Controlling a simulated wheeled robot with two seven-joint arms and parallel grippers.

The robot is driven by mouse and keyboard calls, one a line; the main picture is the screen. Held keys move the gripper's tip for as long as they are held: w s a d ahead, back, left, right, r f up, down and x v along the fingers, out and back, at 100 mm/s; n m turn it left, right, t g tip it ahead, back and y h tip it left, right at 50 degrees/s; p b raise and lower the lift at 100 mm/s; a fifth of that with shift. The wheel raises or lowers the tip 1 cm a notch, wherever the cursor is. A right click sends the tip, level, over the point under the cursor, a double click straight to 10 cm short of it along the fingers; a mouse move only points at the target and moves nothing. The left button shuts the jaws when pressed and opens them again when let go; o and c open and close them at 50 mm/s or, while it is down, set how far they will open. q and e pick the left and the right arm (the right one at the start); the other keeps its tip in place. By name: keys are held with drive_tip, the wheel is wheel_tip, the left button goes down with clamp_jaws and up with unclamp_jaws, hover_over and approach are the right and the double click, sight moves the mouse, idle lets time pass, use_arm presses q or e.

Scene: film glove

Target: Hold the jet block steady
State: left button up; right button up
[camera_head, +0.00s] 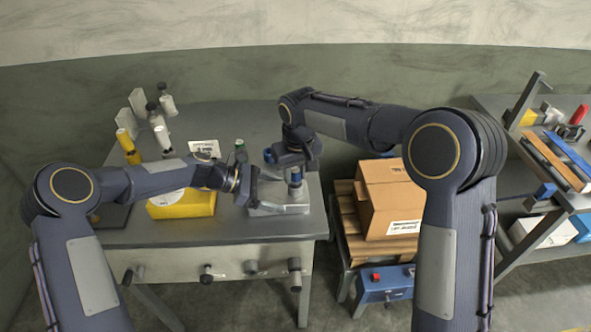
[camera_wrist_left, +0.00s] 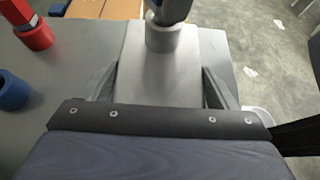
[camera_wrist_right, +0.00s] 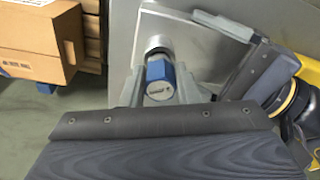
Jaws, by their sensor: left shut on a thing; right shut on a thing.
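The jet block, a pale grey flat block (camera_head: 282,207), lies at the right front of the grey table. My left gripper (camera_wrist_left: 162,88) is shut on it, one finger against each side. It also shows in the right wrist view (camera_wrist_right: 195,45). A blue fitting (camera_wrist_right: 159,72) stands upright in a round grey collar on the block. My right gripper (camera_wrist_right: 160,92) comes from above and is shut on this fitting, a finger on either side. The blue fitting shows below my right gripper in the head view (camera_head: 295,177). The block's left end is partly hidden by my left gripper.
A yellow box (camera_head: 182,205) stands left on the table. A red fitting (camera_wrist_left: 30,32) and a blue ring (camera_wrist_left: 13,91) lie beside the block. A cardboard box (camera_head: 388,200) sits on a pallet right of the table. The table's front strip is clear.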

use_arm(q)
drive_tip(key=shift+f, duration=0.1)
use_arm(e)
drive_tip(key=shift+f, duration=0.35)
drive_tip(key=o, duration=1.1)
drive_tip(key=shift+c, duration=0.2)
wheel_tip(320, 180, up, 12)
drive_tip(key=s, duration=0.1)
drive_tip(key=shift+s+d, duration=0.2)
drive_tip(key=shift+d, duration=0.05)
